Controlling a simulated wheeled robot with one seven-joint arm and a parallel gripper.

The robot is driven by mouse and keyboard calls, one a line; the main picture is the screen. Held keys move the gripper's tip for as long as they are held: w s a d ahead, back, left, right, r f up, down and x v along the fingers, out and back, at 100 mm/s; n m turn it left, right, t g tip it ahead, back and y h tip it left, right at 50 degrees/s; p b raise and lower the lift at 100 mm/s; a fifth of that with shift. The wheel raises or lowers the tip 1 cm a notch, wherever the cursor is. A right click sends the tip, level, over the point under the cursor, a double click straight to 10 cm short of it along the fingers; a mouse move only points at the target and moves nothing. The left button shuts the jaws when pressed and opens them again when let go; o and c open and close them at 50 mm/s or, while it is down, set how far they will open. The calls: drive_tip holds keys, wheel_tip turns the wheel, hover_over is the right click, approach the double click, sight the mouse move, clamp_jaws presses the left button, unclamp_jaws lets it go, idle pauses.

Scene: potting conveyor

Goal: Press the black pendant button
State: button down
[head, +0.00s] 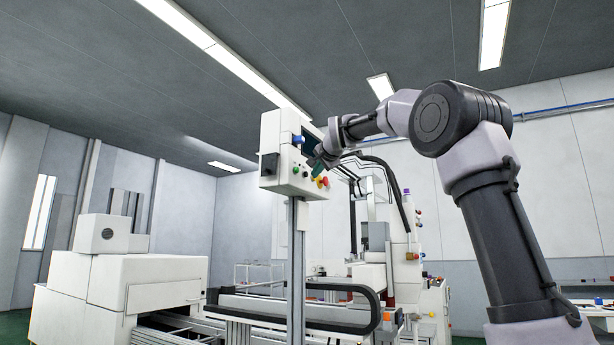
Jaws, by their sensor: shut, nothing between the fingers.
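The pendant (284,130) is a white control box on a grey post, in the upper middle of the head view. My gripper (316,164) is shut and empty, close in front of the right part of the face. I cannot tell whether it touches.
A black switch box (269,164) is on the pendant's left side. The grey post (298,262) stands before a conveyor with a black cable chain (340,288). A white machine housing (125,285) stands at left. More machinery is behind my gripper. The space above the pendant is free.

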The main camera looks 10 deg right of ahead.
drive_tip(key=shift+s+d, duration=0.75)
drive_tip(key=shift+d, duration=0.3)
drive_tip(key=shift+s+d, duration=0.7)
drive_tip(key=shift+d, duration=0.3)
drive_tip(key=s+d+f+n+g, duration=0.2)
drive_tip(key=s+f+g, duration=0.2)
drive_tip(key=s+f, duration=1.4)
drive_tip(key=s+d+f+n+g, duration=0.2)
drive_tip(key=s+f+n+g, duration=0.1)
drive_tip(key=s+f, duration=1.6)
drive_tip(key=shift+s+d+f+g+h, duration=0.15)
drive_tip(key=shift+s+d+g+h, duration=0.15)
drive_tip(key=shift+s+d+g, duration=0.15)
